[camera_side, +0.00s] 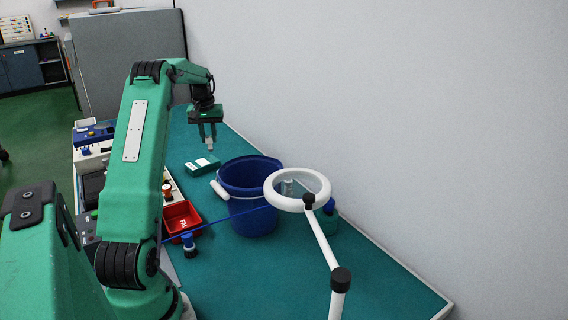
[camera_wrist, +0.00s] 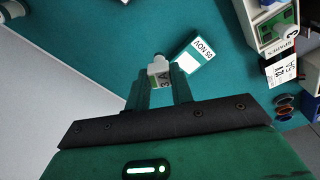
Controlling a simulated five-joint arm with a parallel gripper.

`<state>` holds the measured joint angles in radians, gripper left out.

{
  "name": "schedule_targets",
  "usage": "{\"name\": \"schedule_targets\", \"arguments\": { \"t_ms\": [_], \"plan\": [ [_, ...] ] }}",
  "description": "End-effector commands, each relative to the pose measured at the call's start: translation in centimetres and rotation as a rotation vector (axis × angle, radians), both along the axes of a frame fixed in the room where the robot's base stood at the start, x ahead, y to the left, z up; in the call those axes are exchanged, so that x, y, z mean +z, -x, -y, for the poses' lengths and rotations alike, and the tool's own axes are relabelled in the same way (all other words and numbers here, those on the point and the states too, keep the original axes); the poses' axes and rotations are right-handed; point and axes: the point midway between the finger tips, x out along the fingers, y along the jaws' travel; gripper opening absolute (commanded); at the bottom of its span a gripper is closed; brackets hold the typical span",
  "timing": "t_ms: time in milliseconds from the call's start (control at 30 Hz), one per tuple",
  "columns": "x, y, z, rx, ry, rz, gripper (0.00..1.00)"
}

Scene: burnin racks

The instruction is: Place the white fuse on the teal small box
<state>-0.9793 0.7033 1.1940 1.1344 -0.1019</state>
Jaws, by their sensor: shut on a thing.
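The white fuse (camera_wrist: 159,72) is small, with dark marks on its side. In the side view my gripper (camera_side: 208,138) points down, shut on the fuse (camera_side: 210,149), above the bench. The teal small box (camera_side: 203,165) lies flat below it, with white labels on top. In the wrist view the teal box (camera_wrist: 191,63) is just right of and beyond the fuse, its label reading 05 NOV. Fuse and box appear apart.
A blue bucket (camera_side: 247,218) stands right of the box. A white ring magnifier (camera_side: 282,202) on an arm stands in front of it. A red tray (camera_side: 182,218) is nearer. Equipment (camera_wrist: 268,38) lines the right in the wrist view.

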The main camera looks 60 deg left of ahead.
Motion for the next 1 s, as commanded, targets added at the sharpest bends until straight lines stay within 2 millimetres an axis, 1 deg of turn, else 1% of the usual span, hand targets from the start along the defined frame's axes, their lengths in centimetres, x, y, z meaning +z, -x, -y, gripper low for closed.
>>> {"name": "schedule_targets", "arguments": {
  "t_ms": [33, 200, 300, 433, 600, 800, 867, 1000],
  "plan": [
    [-0.6, 0.6, -0.8, 0.003, 0.000, -0.002, 0.01],
    [-2.3, 2.0, -3.2, 0.003, -0.004, -0.005, 0.01],
    [-3.2, 2.8, -4.5, 0.004, -0.005, -0.007, 0.01],
    [-4.1, 3.5, -5.8, 0.003, -0.007, -0.009, 0.01],
    [-4.5, 3.9, -6.4, 0.001, -0.008, -0.009, 0.01],
    [-4.7, 3.9, -6.4, 0.001, -0.007, -0.010, 0.01],
    [-5.0, 3.9, -6.4, 0.001, -0.006, -0.011, 0.01],
    [-6.6, 3.9, -6.3, 0.001, -0.004, -0.011, 0.01]
  ]
}}
